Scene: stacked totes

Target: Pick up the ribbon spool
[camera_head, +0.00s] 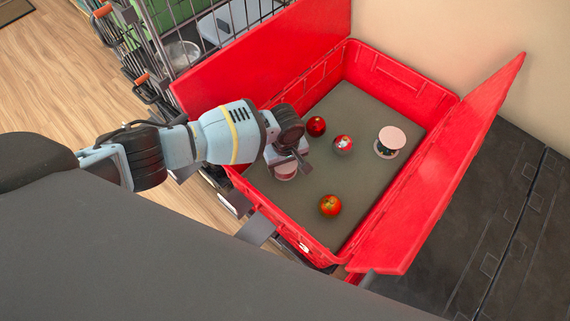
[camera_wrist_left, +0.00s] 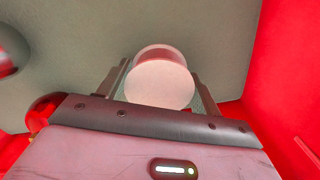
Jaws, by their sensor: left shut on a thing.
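My left gripper (camera_head: 290,165) reaches down into the red tote (camera_head: 405,88) near its left wall. It is shut on a pale pink, round ribbon spool (camera_head: 286,174), which is partly hidden by the gripper in the head view. In the left wrist view the spool (camera_wrist_left: 160,84) shows its pale round face between the two fingers, with a reddish rim behind it. I cannot tell whether it touches the tote floor. My right gripper is not in view.
In the tote lie a red apple-like fruit (camera_head: 316,126), a red and grey ball (camera_head: 343,144) and an orange-red fruit (camera_head: 330,205). The tote's red flaps (camera_head: 440,180) stand open on both sides. A wire cart (camera_head: 190,40) stands behind left.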

